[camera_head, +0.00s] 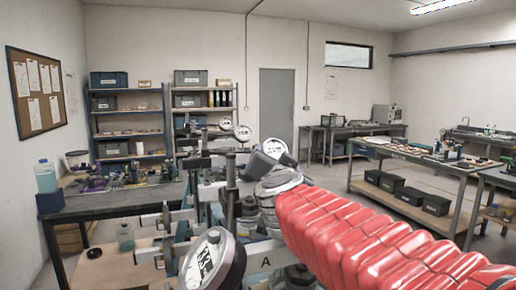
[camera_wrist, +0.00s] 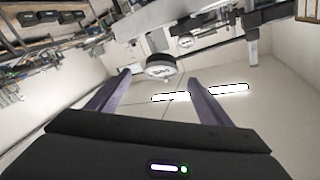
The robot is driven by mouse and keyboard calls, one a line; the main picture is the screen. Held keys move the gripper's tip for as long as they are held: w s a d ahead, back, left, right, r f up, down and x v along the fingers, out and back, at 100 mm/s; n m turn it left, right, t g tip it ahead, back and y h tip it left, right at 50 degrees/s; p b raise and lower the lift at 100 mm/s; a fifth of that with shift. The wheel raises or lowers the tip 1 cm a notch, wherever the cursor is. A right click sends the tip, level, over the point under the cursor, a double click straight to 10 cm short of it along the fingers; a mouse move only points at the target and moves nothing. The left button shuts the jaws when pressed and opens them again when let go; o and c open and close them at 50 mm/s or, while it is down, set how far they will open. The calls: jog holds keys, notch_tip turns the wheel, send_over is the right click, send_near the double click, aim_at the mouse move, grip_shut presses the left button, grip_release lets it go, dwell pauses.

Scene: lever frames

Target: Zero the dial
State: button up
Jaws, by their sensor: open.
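Several round dials with white faces and dark housings sit on the lever frames. A large dial (camera_head: 205,262) is nearest, at the bottom of the head view, tilted, with its markings hard to read. Smaller dials (camera_head: 243,133) stand farther back. In the wrist view a dial (camera_wrist: 160,68) with dark lettering lies beyond and between the fingertips of my gripper (camera_wrist: 157,78). My gripper is open and nothing shows held in it. I cannot tell whether it touches the dial. In the head view my red-sleeved arm hides part of the frames, and the fingers are not clear.
Blue-grey frame bars with a label A (camera_head: 265,262) crowd the space around my arm. A dark workbench (camera_head: 120,203) with a blue-capped bottle (camera_head: 45,177) is at left. Another bench (camera_head: 430,158) stands at right, with open floor (camera_head: 325,176) before it.

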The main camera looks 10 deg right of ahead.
aim_at(275, 149)
jog(key=shift+s+a+r+n+h, duration=0.2)
jog(key=shift+s+r+n+h, duration=0.2)
jog(key=shift+n, duration=0.1)
jog(key=shift+w, duration=0.15)
jog(key=shift+x, duration=6.85)
jog(key=shift+c, duration=0.2)
jog(key=c, duration=1)
